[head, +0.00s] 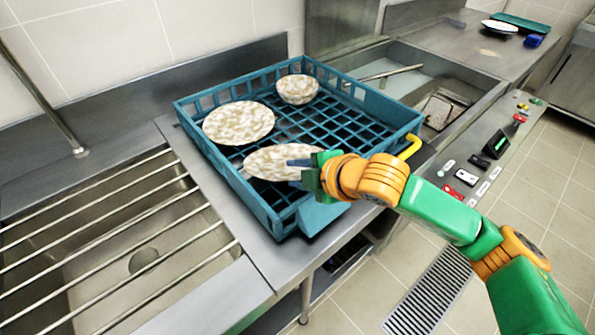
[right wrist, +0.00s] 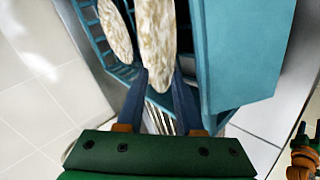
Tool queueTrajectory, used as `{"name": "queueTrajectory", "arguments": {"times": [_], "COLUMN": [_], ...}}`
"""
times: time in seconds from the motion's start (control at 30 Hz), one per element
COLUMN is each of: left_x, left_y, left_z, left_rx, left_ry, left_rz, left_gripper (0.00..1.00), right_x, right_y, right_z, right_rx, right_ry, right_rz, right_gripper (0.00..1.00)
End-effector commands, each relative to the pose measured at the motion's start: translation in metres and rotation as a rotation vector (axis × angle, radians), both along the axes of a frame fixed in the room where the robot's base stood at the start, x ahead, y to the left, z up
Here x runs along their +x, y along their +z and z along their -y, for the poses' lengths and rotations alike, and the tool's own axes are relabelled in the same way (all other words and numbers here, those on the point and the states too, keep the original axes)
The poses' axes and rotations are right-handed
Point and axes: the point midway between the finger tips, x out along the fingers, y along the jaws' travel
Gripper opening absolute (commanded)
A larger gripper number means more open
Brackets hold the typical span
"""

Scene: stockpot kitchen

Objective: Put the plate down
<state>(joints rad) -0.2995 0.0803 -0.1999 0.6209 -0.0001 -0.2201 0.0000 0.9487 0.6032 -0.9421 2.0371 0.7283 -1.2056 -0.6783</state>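A speckled cream plate (head: 272,160) is inside the near part of the blue rack (head: 262,215). It looks tilted, and whether it touches the rack floor is hard to tell. My right gripper (head: 300,174) is at the plate's right end, inside the rack's near wall. Its two fingers are apart, one on each side of the plate's rim. In the right wrist view the plate (right wrist: 157,40) reaches between the fingers, with a gap beside the right finger.
A second speckled plate (head: 238,122) and a speckled bowl (head: 297,89) are farther back in the rack. A barred sink (head: 145,262) is at left. Another basin (head: 450,92) is behind right. A yellow handle (head: 410,147) is near my right arm.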

Motion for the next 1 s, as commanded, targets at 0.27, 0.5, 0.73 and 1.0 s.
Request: {"name": "queueTrajectory", "arguments": {"times": [0.27, 0.5, 0.73, 1.0], "left_x": [0.0, -0.001, -0.001, -0.001], "left_y": [0.001, 0.003, 0.006, 0.006], "left_z": [0.0, 0.0, 0.0, 0.0], "left_rx": [0.0, 0.0, -0.001, -0.001], "left_ry": [0.0, 0.0, 0.0, 0.0], "left_rz": [-0.001, -0.001, -0.002, -0.002], "left_gripper": [0.5, 0.5, 0.5, 0.5], "right_x": [-0.011, -0.05, -0.074, -0.077], "right_y": [0.015, 0.054, 0.076, 0.077], "right_z": [0.008, 0.037, 0.054, 0.055], "right_rx": [0.002, -0.001, 0.0, 0.001], "right_ry": [0.0, -0.002, -0.002, -0.001], "right_rz": [0.003, 0.005, 0.003, 0.0], "right_gripper": [0.35, 0.35, 0.35, 0.35]}}
